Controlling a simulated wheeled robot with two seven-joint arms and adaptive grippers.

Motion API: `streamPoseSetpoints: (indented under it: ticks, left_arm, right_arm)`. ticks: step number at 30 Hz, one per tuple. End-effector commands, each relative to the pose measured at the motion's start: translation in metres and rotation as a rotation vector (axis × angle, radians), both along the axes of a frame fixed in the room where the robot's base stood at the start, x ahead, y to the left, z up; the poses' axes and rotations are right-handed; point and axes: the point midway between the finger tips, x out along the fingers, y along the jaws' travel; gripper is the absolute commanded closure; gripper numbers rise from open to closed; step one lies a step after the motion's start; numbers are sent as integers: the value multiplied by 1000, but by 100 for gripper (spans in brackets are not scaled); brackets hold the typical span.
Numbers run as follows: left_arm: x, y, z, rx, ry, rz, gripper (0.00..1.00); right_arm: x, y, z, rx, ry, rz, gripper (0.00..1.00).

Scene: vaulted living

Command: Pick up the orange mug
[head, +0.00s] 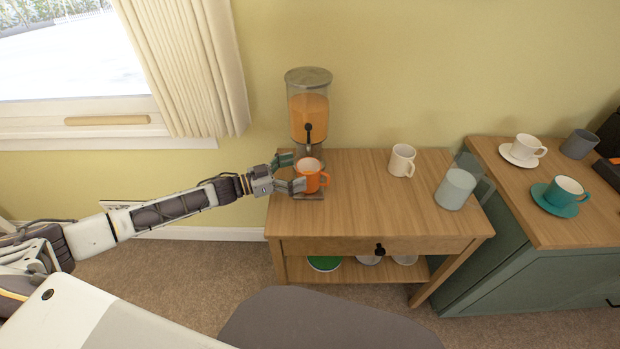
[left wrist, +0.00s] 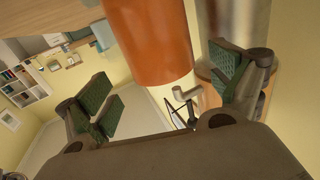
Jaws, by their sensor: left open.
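The orange mug (head: 312,177) stands upright at the left end of the wooden side table (head: 350,215), on the base of the juice dispenser (head: 308,110). Its handle points right. My left gripper (head: 293,173) is open at the mug's left side, with its fingers close around it. In the left wrist view the mug (left wrist: 150,40) fills the upper middle, between the spread green-padded fingers of the gripper (left wrist: 165,90). I cannot tell whether a finger touches it. My right gripper is not in view.
A white mug (head: 402,160) and a grey-blue pitcher (head: 456,189) stand on the table's right half. A cabinet (head: 505,205) at right holds a white cup (head: 528,147), a teal cup (head: 565,189) and a grey mug (head: 579,144). The table's middle is clear.

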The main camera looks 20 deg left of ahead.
Motion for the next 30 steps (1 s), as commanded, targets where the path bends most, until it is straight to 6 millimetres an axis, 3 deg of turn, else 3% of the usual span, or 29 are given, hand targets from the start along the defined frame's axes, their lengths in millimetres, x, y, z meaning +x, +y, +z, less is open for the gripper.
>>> streamPoseSetpoints:
  ticks: [10, 18, 30]
  left_arm:
    - [18, -19, 2, -1, -2, 0, 7]
    - [30, -35, 2, -1, 0, 0, 7]
    - [31, -37, 2, -1, 1, 0, 7]
  right_arm:
    - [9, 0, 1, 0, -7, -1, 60]
    - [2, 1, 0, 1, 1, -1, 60]
    - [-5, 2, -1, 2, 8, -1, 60]
